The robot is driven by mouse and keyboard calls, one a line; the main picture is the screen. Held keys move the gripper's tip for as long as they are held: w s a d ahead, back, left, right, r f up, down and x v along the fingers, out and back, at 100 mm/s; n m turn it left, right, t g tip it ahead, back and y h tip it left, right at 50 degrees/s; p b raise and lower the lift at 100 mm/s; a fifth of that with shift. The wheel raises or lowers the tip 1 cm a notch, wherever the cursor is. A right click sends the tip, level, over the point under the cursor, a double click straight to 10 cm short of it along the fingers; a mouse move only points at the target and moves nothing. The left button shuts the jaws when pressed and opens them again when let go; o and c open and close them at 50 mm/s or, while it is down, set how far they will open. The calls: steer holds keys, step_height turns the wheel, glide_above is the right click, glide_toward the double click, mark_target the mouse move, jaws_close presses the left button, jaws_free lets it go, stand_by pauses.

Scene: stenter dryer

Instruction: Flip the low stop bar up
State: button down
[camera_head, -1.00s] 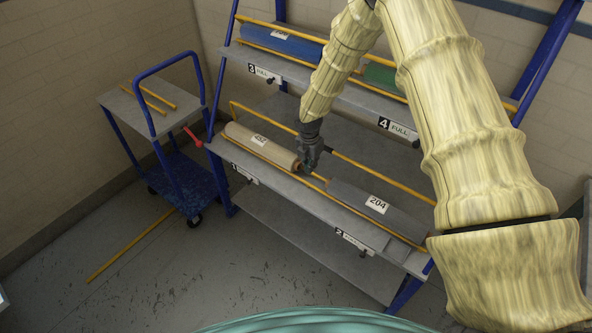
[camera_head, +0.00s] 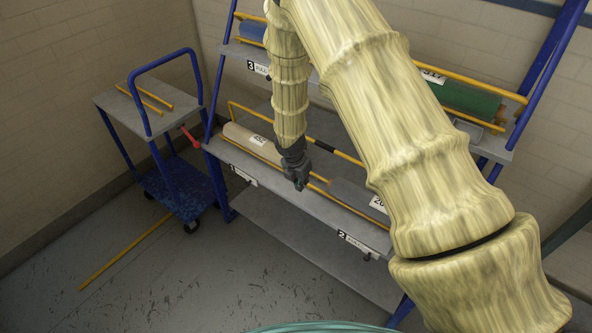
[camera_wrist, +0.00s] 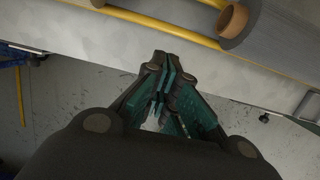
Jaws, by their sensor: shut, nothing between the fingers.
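The lower shelf's yellow front bar (camera_head: 353,208) lies low along the front of a tan roll (camera_head: 243,138) and a grey roll (camera_head: 350,193). My gripper (camera_head: 298,184) covers part of this bar in the head view. In the wrist view, the yellow bar (camera_wrist: 165,26) crosses the shelf beside the grey roll's open tube end (camera_wrist: 233,20). There my gripper (camera_wrist: 164,62) is shut and empty, its tips over the shelf's front edge and apart from the bar in the picture. Its height above the shelf is hard to tell.
A second yellow bar (camera_head: 270,119) runs behind the lower rolls. A blue cart (camera_head: 178,180) stands left of the rack. A yellow rod (camera_head: 120,255) lies on the floor; the floor in front is otherwise open.

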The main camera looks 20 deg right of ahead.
steer(key=v, duration=0.9)
steer(key=shift+b, duration=0.35)
steer(key=shift+r, duration=0.15)
